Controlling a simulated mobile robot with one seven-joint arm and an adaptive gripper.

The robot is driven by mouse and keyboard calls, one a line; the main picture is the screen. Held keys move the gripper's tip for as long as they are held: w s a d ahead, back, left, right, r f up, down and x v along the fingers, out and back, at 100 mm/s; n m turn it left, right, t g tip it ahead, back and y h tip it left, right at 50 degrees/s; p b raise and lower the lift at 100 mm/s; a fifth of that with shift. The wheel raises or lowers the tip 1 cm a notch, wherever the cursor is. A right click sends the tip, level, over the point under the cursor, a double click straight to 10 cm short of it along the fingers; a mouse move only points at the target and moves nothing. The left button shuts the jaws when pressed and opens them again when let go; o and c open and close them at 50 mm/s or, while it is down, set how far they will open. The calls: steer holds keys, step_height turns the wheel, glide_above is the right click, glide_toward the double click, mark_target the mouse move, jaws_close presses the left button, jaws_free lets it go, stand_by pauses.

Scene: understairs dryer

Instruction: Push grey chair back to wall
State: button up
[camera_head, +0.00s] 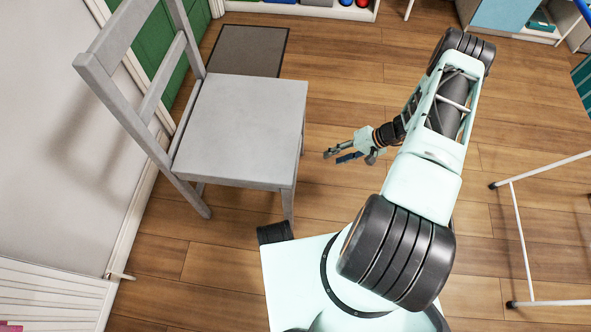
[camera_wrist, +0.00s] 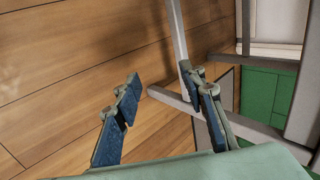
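The grey chair (camera_head: 243,128) stands upright at the left. Its backrest is beside the pale wall (camera_head: 50,165), and its seat extends out over the wood floor. My gripper (camera_head: 333,157) is open and empty, to the right of the seat and apart from it in the head view. In the wrist view my open gripper (camera_wrist: 165,100) has its blue-padded fingers spread. Grey chair legs and rails (camera_wrist: 181,42) show beyond the fingers. I cannot tell from the wrist view whether the right finger touches the chair. The chair's far legs are partly hidden by its seat.
A green door (camera_head: 160,42) and a dark doormat (camera_head: 248,50) lie behind the chair. A white radiator (camera_head: 55,290) is at lower left. A white rack frame (camera_head: 522,245) stands at the right. A low shelf (camera_head: 310,8) is at the back. Floor between is clear.

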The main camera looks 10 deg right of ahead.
steer(key=w+a+f+b, duration=0.1)
steer(key=a+f, duration=0.2)
steer(key=a, duration=0.1)
steer(key=a+f+y+b, duration=0.1)
steer(key=a+f, duration=0.3)
steer(key=a, duration=0.1)
steer(key=w+a+f+y+b, duration=0.1)
steer(key=a+f, duration=0.2)
steer(key=a, duration=0.2)
steer(key=shift+w+a+f+t, duration=0.15)
steer(key=shift+w+f+t, duration=0.1)
steer(key=shift+w+t, duration=0.1)
jaws_close()
